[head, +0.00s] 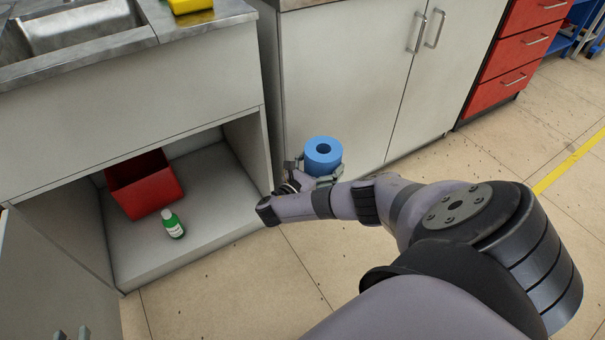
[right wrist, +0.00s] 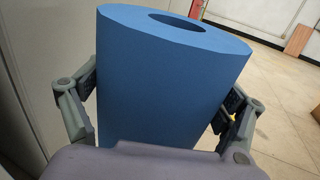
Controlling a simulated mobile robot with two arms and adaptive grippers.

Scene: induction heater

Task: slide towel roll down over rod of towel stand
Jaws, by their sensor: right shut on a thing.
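The blue towel roll (head: 323,157) stands upright in my right gripper (head: 312,178), low in front of the white cabinet. In the right wrist view, the roll (right wrist: 170,85) fills the middle, with its round core hole showing on top. The fingers of the right gripper (right wrist: 160,115) press on it from both sides. The underside of the roll is hidden. I see no towel stand or rod in either view. Two small grey tips at the bottom left edge of the head view may be my left gripper (head: 72,333); too little shows to tell its state.
An open sink cabinet holds a red bin (head: 144,184) and a green bottle (head: 173,224). A closed white cabinet (head: 340,75) and red drawers (head: 519,45) stand behind the roll. Tiled floor (head: 215,300) is clear in front of the sink cabinet.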

